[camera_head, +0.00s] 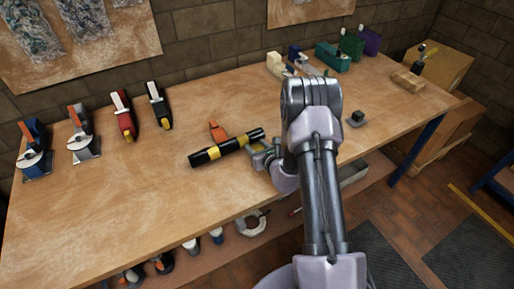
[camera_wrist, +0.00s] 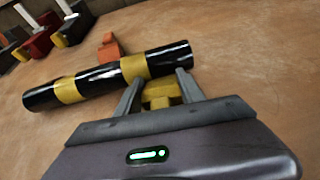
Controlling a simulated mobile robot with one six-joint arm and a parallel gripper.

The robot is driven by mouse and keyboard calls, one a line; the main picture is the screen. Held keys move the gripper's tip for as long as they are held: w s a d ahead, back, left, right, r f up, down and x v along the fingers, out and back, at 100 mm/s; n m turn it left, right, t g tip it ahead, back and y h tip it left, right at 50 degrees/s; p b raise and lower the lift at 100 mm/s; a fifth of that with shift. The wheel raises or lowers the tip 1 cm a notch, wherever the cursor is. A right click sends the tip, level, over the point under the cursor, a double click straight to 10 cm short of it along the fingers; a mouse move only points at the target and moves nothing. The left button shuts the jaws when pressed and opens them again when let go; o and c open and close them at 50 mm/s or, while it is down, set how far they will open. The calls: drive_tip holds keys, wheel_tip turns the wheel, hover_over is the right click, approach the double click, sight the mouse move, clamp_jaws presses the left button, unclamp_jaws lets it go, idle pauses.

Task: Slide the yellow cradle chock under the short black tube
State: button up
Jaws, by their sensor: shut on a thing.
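The short black tube (camera_head: 204,157) with yellow bands lies on the bench left of my gripper. It also spans the wrist view (camera_wrist: 105,79). The yellow cradle chock (camera_wrist: 160,95) sits between my fingertips, close against the near side of the tube; I cannot tell how far it reaches under it. My gripper (camera_wrist: 155,90) is shut on the chock, with its fingertips at the tube's right part. In the head view my gripper (camera_head: 259,149) is low at the bench, partly hidden by my arm.
An orange block (camera_head: 217,132) touches or nearly touches the far side of the tube. Several tape dispensers (camera_head: 125,115) stand at the back left. A small dark block (camera_head: 356,118) lies right of my arm. The bench (camera_head: 110,200) is clear in front and left of the tube.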

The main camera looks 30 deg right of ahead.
drive_tip(key=o, duration=1.5)
drive_tip(key=shift+o, duration=0.2)
drive_tip(key=shift+s, duration=0.1)
drive_tip(key=p+v, duration=0.3)
drive_tip(key=v, duration=1.4)
drive_tip(key=shift+s+r+p, duration=0.1)
drive_tip(key=shift+r+p, duration=0.05)
drive_tip(key=shift+p, duration=0.15)
